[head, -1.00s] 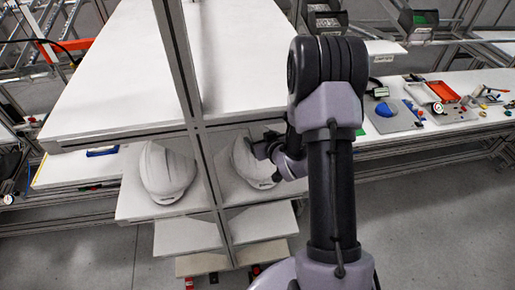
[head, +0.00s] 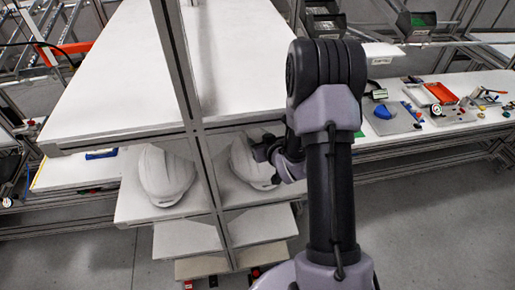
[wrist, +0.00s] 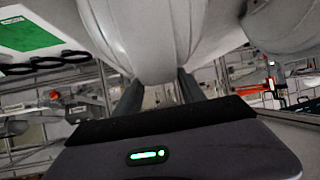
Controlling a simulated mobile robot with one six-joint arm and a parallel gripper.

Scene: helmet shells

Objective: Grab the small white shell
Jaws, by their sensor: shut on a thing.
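Two white helmet shells sit on a shelf under the white tabletop, on either side of a metal post. The right shell (head: 246,164) is partly hidden behind my gripper (head: 262,153). The left shell (head: 166,176) stands apart from the gripper. In the wrist view, my gripper (wrist: 160,92) has its two fingers on either side of the lower part of a white shell (wrist: 150,45), which fills the top middle. The gripper is shut on this shell. The exact contact points are hidden in the head view.
A metal post (head: 193,125) stands between the two shells. The white tabletop (head: 110,75) lies just above them. A side bench on the right holds a red tray (head: 441,93), a blue object (head: 383,111) and several small parts. Lower shelves (head: 188,237) are empty.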

